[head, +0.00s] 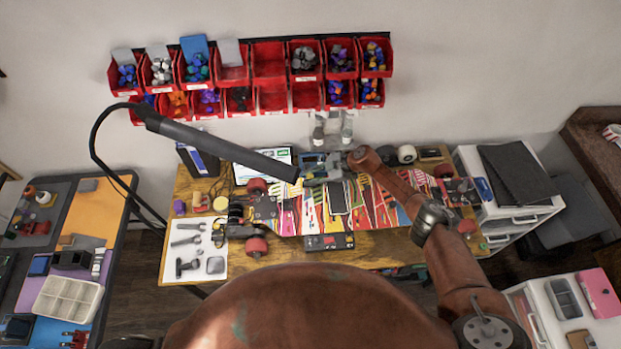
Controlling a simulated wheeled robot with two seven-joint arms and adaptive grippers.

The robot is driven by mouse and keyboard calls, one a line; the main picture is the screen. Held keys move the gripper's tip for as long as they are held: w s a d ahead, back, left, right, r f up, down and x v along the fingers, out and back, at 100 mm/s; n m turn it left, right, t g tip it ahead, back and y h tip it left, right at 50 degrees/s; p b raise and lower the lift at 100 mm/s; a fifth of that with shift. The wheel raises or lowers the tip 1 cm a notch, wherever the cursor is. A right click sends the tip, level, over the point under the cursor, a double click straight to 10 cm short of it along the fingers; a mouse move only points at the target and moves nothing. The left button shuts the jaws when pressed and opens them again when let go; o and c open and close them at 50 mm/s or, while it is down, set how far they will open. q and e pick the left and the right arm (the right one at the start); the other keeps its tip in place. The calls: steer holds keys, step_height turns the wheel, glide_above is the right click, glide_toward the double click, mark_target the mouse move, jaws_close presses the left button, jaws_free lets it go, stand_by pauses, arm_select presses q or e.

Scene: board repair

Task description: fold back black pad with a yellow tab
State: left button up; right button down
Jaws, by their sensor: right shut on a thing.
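A colourful skateboard deck (299,212) lies across the wooden workbench. A dark rectangular pad (339,198) lies on the middle of the deck; I cannot make out a yellow tab on it. My right arm comes in from the right and bends at the far side of the bench. My right gripper (318,165) is at the deck's far edge, just beyond the dark pad. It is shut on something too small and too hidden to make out. My left gripper is not in view.
A black lamp arm (220,145) reaches over the bench from the left. Red bins (269,65) hang on the wall. A white tool sheet (197,252) lies at left. A red-and-black box (329,242) sits at the deck's near edge. Black sheets (517,172) lie on the right drawers.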

steer(key=shift+w+r, duration=0.3)
steer(key=shift+w, duration=0.1)
steer(key=c, duration=2.1)
jaws_free()
steer(key=shift+o, duration=0.8)
steer(key=shift+f, duration=0.1)
steer(key=shift+o, duration=0.7)
steer(key=shift+w+a+f, duration=0.1)
steer(key=shift+f, duration=0.05)
steer(key=shift+s, duration=0.2)
steer(key=shift+d, duration=0.2)
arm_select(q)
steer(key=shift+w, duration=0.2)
arm_select(e)
steer(key=v, duration=1.2)
steer(key=shift+a, duration=0.15)
